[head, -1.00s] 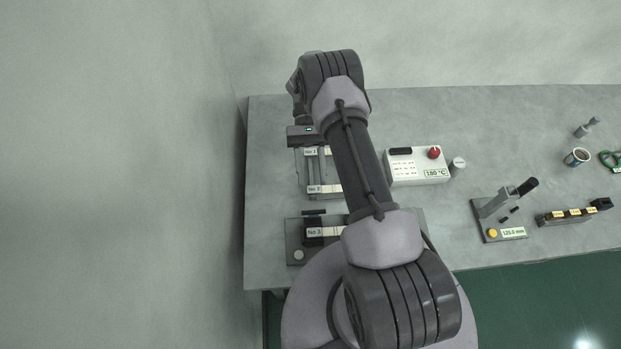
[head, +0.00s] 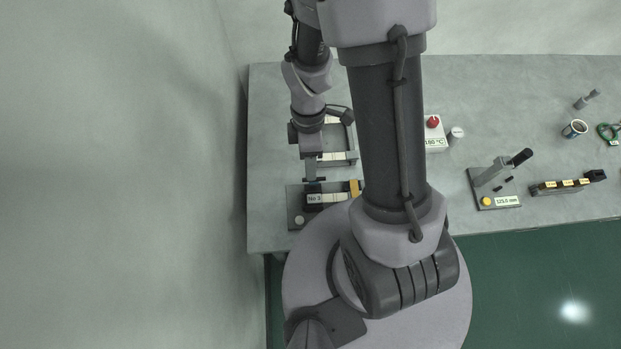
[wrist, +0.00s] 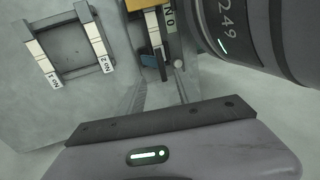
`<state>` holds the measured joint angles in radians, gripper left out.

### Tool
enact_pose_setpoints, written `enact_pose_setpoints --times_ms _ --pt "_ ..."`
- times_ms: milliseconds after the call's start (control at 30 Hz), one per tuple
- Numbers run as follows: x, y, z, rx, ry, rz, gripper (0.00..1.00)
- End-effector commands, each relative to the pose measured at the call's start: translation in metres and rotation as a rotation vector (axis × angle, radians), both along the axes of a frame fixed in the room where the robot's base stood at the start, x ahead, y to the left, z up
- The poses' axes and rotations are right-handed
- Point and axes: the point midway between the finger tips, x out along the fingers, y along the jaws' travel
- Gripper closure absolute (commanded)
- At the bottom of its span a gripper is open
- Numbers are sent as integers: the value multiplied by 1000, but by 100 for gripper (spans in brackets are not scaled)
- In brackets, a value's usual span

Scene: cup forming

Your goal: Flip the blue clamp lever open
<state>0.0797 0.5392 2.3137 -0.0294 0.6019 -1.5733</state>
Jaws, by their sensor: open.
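The blue clamp lever (wrist: 149,66) shows as a small dark blue piece on the No 3 fixture in the wrist view, partly hidden. The No 3 fixture (head: 296,216) is a dark block with a pale labelled strip near the table's front left edge. My gripper (head: 312,181) is open and points down over the back left part of this fixture, close to the lever. Whether it touches the lever cannot be told. In the head view the lever is largely hidden by the gripper.
A grey frame (wrist: 69,50) with two labelled bars, No 1 and No 2, lies behind the fixture. A white control box (head: 434,143) with a red knob, a lever press (head: 493,188), a block holder (head: 566,187) and a cup (head: 575,129) stand to the right. The wall is close on the left.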

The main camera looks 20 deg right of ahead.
Motion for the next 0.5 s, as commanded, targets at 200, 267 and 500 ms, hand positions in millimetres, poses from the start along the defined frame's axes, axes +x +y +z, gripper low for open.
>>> enact_pose_setpoints --times_ms 200,267,500 --pt "-11 4 -49 0 3 -2 60" --pt "-13 4 -55 0 2 -2 60" --pt "-15 5 -64 0 1 -2 60"
